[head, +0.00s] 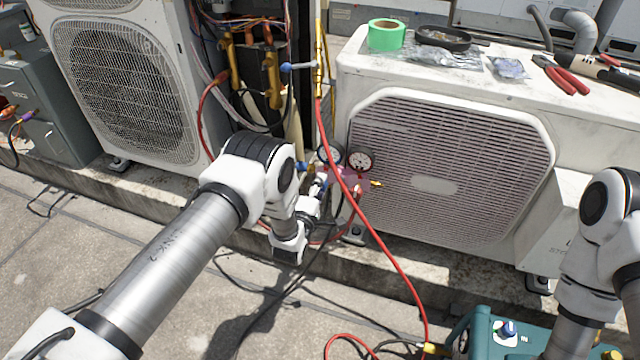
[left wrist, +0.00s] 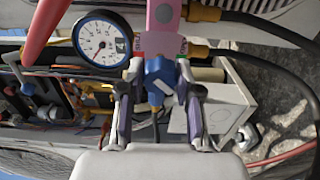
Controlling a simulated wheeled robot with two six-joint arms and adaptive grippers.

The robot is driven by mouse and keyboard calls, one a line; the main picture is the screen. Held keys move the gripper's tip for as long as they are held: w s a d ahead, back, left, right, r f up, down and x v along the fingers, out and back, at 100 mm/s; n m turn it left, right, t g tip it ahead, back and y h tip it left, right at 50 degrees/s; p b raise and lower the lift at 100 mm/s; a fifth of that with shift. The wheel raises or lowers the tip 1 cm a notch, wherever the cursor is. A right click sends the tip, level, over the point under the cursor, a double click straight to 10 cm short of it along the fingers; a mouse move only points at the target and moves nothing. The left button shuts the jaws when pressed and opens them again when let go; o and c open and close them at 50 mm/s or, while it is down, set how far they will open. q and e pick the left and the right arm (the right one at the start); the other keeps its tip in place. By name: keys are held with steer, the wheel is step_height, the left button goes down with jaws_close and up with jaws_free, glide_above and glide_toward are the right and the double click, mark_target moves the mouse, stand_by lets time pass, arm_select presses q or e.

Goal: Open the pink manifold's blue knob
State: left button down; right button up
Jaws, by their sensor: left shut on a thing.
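The pink manifold (head: 346,177) hangs with its gauges between the two condensers, partly hidden behind hoses and my left gripper. It also shows as a pink body at the top of the left wrist view (left wrist: 164,16). The blue knob (left wrist: 158,82) sits between my left gripper's fingers (left wrist: 158,100), which are shut on it from both sides. In the head view my left gripper (head: 319,186) is at the left end of the manifold, and the knob is hard to make out there. My right arm is at the right edge; its gripper is out of view.
Two dial gauges (head: 360,161) sit on the manifold; one fills the upper left wrist view (left wrist: 102,40). A red hose (head: 385,250) hangs in front. The right condenser's top holds green tape (head: 386,35) and red pliers (head: 562,75). A teal case (head: 500,340) stands at bottom right.

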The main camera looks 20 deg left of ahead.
arm_select(q)
steer(key=n+p, duration=0.1)
steer(key=n, duration=0.2)
steer(key=shift+n, duration=0.3)
steer(key=shift+f+n, duration=0.1)
steer(key=shift+n, duration=1.4)
steer(key=c, duration=0.8)
jaws_free()
steer(key=shift+s, duration=0.1)
steer(key=s, duration=1.2)
steer(key=shift+a, duration=0.2)
